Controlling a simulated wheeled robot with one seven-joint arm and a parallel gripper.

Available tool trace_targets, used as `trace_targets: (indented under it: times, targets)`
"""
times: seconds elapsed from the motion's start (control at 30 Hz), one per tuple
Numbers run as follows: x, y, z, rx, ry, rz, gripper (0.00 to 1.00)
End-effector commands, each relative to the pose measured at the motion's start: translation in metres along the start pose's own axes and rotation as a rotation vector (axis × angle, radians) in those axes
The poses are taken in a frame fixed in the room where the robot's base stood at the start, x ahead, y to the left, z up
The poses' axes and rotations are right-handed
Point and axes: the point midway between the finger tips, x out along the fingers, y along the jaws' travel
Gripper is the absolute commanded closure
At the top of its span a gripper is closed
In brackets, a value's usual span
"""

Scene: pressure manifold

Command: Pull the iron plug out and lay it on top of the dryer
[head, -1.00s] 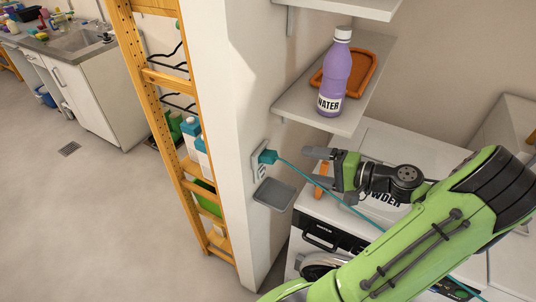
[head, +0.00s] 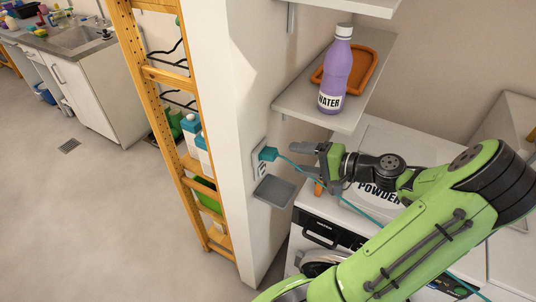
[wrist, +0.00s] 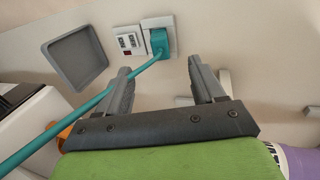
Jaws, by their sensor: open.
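The teal iron plug (head: 268,154) sits in the white wall socket (head: 259,168) on the pillar's side, with its teal cord running down to the right. In the wrist view the plug (wrist: 159,42) is ahead of my gripper (wrist: 162,82), between the lines of the two fingers and apart from them. My gripper (head: 296,161) is open and empty, to the right of the plug, with its fingers pointing toward the wall. The cord (wrist: 100,100) passes across the left finger in the wrist view. The dryer (head: 322,212), a white machine, stands below my arm, its top partly covered by it.
A grey tray (head: 273,191) is fixed to the wall below the socket. A shelf (head: 300,108) above holds a purple water bottle (head: 336,72) and an orange tray (head: 370,66). A powder box (head: 380,194) and an orange item (head: 319,187) are on the dryer.

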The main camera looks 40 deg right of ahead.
Motion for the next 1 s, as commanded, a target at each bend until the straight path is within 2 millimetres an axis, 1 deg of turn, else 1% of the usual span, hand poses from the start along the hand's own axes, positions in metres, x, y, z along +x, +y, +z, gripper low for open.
trace_targets:
  times: [0.17, 0.27, 0.37, 0.6, 0.8, 0.9, 1.0]
  targets:
    - [-0.001, 0.000, 0.000, 0.000, 0.000, 0.000, 0.32]
    - [0.004, 0.001, 0.000, -0.001, -0.001, -0.001, 0.32]
    - [0.015, 0.002, 0.000, -0.001, -0.003, -0.001, 0.32]
    - [0.051, 0.004, 0.001, -0.002, -0.003, 0.000, 0.32]
    - [0.077, 0.000, 0.001, -0.001, -0.003, -0.001, 0.32]
    - [0.085, 0.000, 0.000, -0.001, -0.001, -0.001, 0.32]
    - [0.089, 0.000, 0.000, 0.000, -0.001, -0.001, 0.32]
